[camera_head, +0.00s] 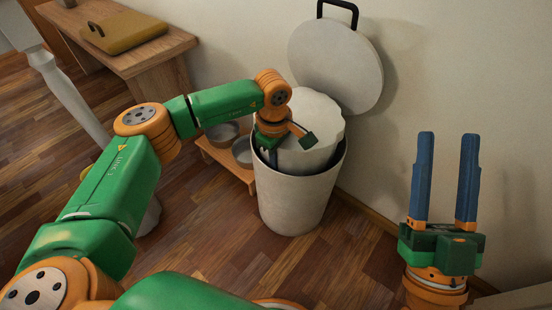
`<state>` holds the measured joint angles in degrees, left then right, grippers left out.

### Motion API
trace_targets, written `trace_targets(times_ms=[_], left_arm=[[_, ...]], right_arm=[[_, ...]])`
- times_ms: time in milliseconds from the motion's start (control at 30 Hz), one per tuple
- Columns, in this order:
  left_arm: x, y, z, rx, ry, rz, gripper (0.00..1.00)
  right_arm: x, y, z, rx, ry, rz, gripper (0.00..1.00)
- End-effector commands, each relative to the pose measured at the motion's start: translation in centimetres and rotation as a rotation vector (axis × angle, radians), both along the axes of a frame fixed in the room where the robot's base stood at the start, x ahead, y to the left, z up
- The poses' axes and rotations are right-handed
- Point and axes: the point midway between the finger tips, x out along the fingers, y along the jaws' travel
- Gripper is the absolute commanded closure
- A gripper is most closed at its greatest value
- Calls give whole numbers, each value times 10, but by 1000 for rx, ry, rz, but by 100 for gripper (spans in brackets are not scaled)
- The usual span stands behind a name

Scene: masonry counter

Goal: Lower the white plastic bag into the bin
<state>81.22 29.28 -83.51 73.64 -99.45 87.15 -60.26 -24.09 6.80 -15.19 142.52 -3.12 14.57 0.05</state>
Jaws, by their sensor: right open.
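The white bin (298,205) stands on the floor against the wall, its round lid (335,65) tipped up and open. The white plastic bag (318,112) sits in the bin's mouth, its lower part inside the dark rim and its upper part above it. My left gripper (284,142) is over the left side of the bin mouth, against the near left side of the bag. Its fingertips are hidden, so I cannot tell whether they grip the bag. My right gripper (444,178) is open and empty, blue fingers pointing up, to the right of the bin.
A low wooden stand (222,157) with metal bowls (242,150) is just left of the bin. A wooden bench (140,55) with a tan case (123,31) stands at the upper left. The wall is close behind the bin. Wooden floor is clear in front.

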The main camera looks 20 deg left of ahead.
Motion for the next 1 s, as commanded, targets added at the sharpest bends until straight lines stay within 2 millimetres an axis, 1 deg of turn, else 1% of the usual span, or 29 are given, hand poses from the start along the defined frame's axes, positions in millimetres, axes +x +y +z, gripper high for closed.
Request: trace_targets(times_ms=[200, 467, 567, 600, 633, 1000], left_arm=[[0, 0, -3, 0, 2, 0, 100], [1, 0, -3, 0, 2, 0, 100], [0, 0, -3, 0, 2, 0, 75], [0, 0, -3, 0, 2, 0, 64], [0, 0, -3, 1, 3, 0, 62], [-1, 0, -4, 3, 10, -1, 62]], right_arm=[[-10, -1, 9, 17, -70, 7, 50], [-11, -1, 11, 19, -77, 7, 50], [-11, -1, 11, 19, -77, 7, 50], [-11, -1, 10, 19, -77, 7, 50], [-11, -1, 10, 19, -76, 7, 50], [-11, -1, 10, 19, -74, 8, 50]])
